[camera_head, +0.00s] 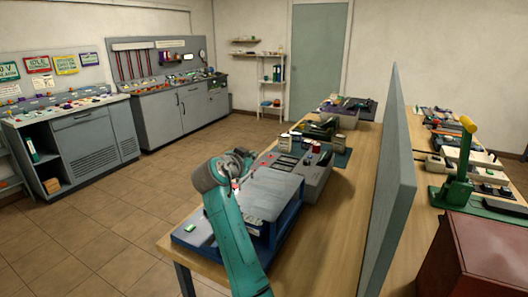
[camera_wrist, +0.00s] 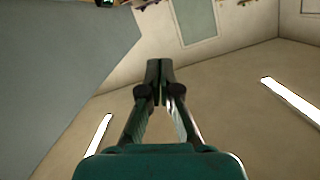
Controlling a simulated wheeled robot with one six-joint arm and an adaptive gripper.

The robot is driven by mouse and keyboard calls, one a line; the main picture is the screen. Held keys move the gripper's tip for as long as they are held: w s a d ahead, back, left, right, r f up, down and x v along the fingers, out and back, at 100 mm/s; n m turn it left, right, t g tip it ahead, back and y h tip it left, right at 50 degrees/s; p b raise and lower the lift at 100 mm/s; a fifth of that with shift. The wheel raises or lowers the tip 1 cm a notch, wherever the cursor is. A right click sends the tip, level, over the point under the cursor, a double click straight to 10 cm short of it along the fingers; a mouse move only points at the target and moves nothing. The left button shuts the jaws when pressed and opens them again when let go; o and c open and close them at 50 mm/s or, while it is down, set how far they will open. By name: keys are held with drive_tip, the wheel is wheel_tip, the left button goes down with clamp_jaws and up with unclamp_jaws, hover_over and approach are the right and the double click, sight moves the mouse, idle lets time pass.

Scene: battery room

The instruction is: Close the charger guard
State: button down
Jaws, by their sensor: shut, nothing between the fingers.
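A grey flat panel (camera_head: 272,187), which looks like the charger guard, sits over a blue tray-like frame (camera_head: 280,228) on the near end of the wooden bench. It looks close to level; my arm hides part of it, and I cannot tell whether it is fully closed. A small green item lies at the frame's left corner. My gripper (camera_wrist: 160,70) shows in the wrist view with its fingers together and empty. In the head view my teal arm rises in front of the frame, its wrist left of the panel; the fingertips are not clear there.
A tall grey divider (camera_head: 392,185) stands along the bench's right side; a large grey surface (camera_wrist: 50,70) fills the wrist view's left. Jars and devices crowd the bench (camera_head: 345,190) behind the panel. Open tiled floor (camera_head: 120,215) lies to the left.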

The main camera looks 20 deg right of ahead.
drive_tip(key=w+a+f+n, duration=0.1)
drive_tip(key=f, duration=0.1)
drive_tip(key=w+f+n, duration=0.1)
drive_tip(key=f, duration=0.1)
drive_tip(key=w+a+f+n+g, duration=0.1)
drive_tip(key=f, duration=0.1)
drive_tip(key=shift+w+a+f+n+h, duration=0.15)
drive_tip(key=shift+w+a+n+h, duration=0.15)
drive_tip(key=shift+n+h, duration=0.1)
drive_tip(key=shift+w+a+f+n+g, duration=0.15)
drive_tip(key=shift+f+n, duration=0.1)
drive_tip(key=shift+f, duration=0.3)
drive_tip(key=shift+w+a+f+n+g, duration=0.15)
drive_tip(key=shift+f+n, duration=0.1)
drive_tip(key=shift+f, duration=0.3)
drive_tip(key=shift+f, duration=0.1)
drive_tip(key=shift+s, duration=0.1)
